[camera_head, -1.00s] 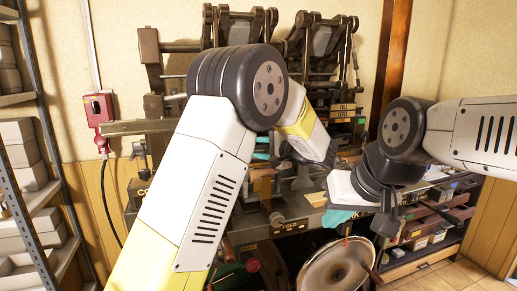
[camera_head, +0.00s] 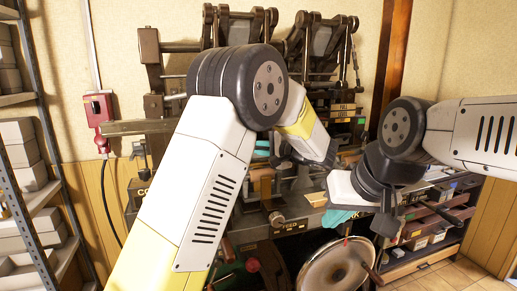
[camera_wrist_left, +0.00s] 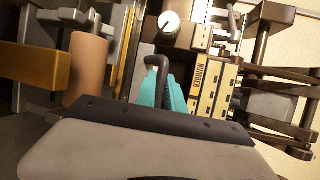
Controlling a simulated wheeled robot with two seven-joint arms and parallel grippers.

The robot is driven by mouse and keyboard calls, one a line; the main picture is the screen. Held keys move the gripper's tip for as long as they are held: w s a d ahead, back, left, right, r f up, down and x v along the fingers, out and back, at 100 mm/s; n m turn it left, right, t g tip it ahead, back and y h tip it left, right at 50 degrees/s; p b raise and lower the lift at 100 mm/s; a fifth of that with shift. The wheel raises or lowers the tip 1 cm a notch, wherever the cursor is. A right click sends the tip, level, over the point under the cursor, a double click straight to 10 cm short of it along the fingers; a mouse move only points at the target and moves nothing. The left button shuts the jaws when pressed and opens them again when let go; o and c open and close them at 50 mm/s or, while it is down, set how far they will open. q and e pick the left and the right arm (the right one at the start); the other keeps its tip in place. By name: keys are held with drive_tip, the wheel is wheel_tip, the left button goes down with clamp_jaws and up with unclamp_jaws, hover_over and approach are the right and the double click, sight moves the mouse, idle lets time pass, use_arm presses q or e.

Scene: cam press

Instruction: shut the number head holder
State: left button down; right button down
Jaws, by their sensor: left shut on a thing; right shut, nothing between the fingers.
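The number head holder (camera_wrist_left: 208,85) shows in the left wrist view as a yellowish block with the word NUMBER on its side. A dark hooked bar (camera_wrist_left: 155,75) stands beside it. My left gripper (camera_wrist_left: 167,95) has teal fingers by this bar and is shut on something. The gripper body hides most of the grip, so I cannot tell exactly what is held. In the head view, the left gripper (camera_head: 262,148) is mostly hidden behind my left arm. My right gripper (camera_head: 338,217), with teal fingers, is shut and empty in front of the machine, right of centre.
The press (camera_head: 150,60) fills the back, with levers and linkages on top. A round drum (camera_head: 318,275) sits below at the front. A metal shelf (camera_head: 45,150) with boxes stands at the left. A red switch box (camera_head: 97,108) is on the wall.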

idle(0.8)
use_arm(q)
drive_tip(key=w, duration=0.1)
drive_tip(key=w+a, duration=0.1)
drive_tip(key=w, duration=0.1)
drive_tip(key=shift+w, duration=0.15)
drive_tip(key=c, duration=1.5)
unclamp_jaws()
drive_tip(key=shift+o, duration=0.2)
drive_tip(key=v, duration=0.8)
drive_tip(key=shift+a, duration=0.15)
